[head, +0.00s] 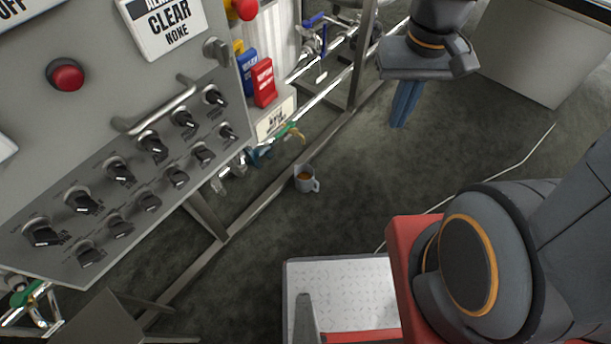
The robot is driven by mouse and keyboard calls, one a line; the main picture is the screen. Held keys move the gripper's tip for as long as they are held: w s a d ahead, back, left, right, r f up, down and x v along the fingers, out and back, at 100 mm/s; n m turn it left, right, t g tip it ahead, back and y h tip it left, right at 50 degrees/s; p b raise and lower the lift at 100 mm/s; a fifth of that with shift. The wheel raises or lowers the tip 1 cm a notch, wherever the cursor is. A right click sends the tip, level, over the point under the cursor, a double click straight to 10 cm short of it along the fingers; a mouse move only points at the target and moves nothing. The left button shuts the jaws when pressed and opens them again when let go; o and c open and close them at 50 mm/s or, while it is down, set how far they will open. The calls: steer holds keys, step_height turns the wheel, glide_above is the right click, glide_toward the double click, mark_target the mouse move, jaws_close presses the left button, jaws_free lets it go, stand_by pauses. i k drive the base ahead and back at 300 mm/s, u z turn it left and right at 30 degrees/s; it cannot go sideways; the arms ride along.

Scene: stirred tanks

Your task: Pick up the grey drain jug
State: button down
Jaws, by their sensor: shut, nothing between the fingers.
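The grey drain jug (306,184) stands upright on the dark floor, left of the picture's middle. The fingers are together and empty, and the gripper is well apart from the jug.
A control panel (130,165) with several black knobs fills the left. A pipe with a green-handled valve (287,131) sits just above the jug. Metal frame rails (268,197) run close to the jug's left. A pale cabinet (535,50) stands at upper right. Floor between is clear.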

mark_target(304, 173)
steer(key=u, duration=0.9)
steer(key=k, duration=0.6)
steer(key=z, duration=1.05)
